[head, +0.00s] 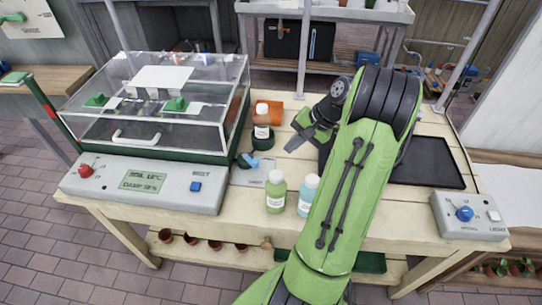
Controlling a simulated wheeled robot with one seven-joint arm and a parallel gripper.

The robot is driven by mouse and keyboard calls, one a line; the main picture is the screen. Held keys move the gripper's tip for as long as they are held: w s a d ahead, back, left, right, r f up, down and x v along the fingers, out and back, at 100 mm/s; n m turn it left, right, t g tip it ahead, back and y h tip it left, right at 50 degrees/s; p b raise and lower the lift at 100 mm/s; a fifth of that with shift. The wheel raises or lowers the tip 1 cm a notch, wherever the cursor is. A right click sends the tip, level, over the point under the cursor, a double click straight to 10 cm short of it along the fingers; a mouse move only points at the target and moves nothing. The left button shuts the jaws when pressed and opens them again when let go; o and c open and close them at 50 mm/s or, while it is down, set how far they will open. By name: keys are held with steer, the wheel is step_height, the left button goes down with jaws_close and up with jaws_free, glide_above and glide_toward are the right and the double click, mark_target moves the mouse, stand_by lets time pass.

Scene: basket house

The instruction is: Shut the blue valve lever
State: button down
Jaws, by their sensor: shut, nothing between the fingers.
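A small blue lever (251,161) sits on a dark round fitting at the front right corner of the clear-lidded case, above a grey plate (256,172) whose lettering is too small to read surely. It is angled up to the left. My gripper (300,134) is to the right of the lever, above the bench and apart from it.
A white-capped bottle (262,128) stands behind the lever. A green bottle (276,196) and a pale blue bottle (308,196) stand in front of it. The control box (142,186) is left. A black tray (428,163) and a blue-knobbed box (468,216) are right.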

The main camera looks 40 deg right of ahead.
mark_target(250, 159)
steer(key=s+d+f+m+t+y, duration=0.2)
steer(key=s+d+f+m+t, duration=0.15)
steer(key=m, duration=1.05)
steer(key=shift+m+g, duration=0.25)
steer(key=shift+m, duration=0.25)
steer(key=b+x, duration=0.3)
steer(key=x, duration=0.5)
steer(key=shift+a+f+b, duration=0.15)
steer(key=shift+a+b, duration=0.1)
steer(key=shift+b, duration=0.05)
steer(key=w+a+b, duration=0.1)
steer(key=w+a, duration=0.1)
steer(key=w, duration=0.1)
steer(key=shift+w+a, duration=0.1)
steer(key=shift+a, duration=0.1)
steer(key=shift+w+a+r, duration=0.25)
steer(key=shift+w+r, duration=0.05)
steer(key=shift+w, duration=0.05)
